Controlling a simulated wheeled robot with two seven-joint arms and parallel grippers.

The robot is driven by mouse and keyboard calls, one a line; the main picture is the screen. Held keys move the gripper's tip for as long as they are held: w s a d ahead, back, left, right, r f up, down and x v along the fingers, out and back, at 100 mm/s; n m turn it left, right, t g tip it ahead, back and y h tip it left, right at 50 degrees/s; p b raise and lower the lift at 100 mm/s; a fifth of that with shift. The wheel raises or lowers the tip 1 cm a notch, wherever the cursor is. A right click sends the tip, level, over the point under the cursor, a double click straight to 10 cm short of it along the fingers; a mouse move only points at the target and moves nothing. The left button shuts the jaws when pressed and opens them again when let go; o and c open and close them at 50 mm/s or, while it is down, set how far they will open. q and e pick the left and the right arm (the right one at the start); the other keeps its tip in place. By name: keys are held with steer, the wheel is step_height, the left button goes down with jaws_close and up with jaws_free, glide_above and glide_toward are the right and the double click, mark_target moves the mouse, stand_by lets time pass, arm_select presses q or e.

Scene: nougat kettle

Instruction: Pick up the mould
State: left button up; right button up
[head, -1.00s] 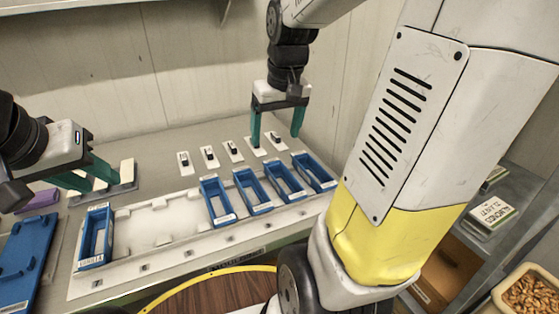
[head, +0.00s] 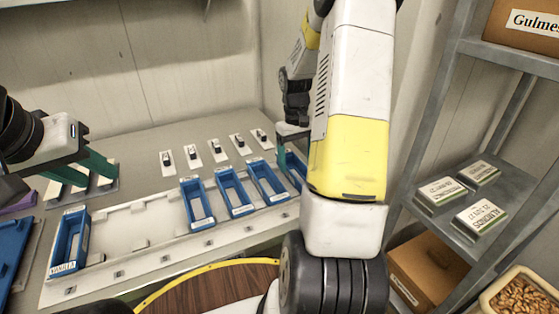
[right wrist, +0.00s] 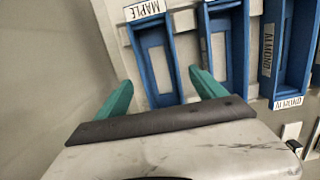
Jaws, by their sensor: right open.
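Several blue rectangular moulds stand in a row on a white rack (head: 150,262). The rightmost mould (head: 290,166) is partly hidden behind my right arm. In the right wrist view a mould (right wrist: 147,62) by a MAPLE label (right wrist: 144,10) lies ahead of my right gripper (right wrist: 162,92). That gripper is open and empty, with one teal finger on each side of the mould's near end.
Other moulds (head: 196,206) stand close beside it, one marked ALMOND (right wrist: 268,48). A vanilla mould (head: 70,240) stands at the rack's left end. Small white pieces (head: 215,152) line the back. A wall is close behind; a shelf with boxes (head: 440,190) is at right.

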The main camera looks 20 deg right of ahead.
mark_target(297, 169)
steer(key=f, duration=0.3)
steer(key=shift+s+f, duration=0.15)
steer(key=shift+s, duration=0.1)
steer(key=shift+c, duration=0.4)
jaws_close()
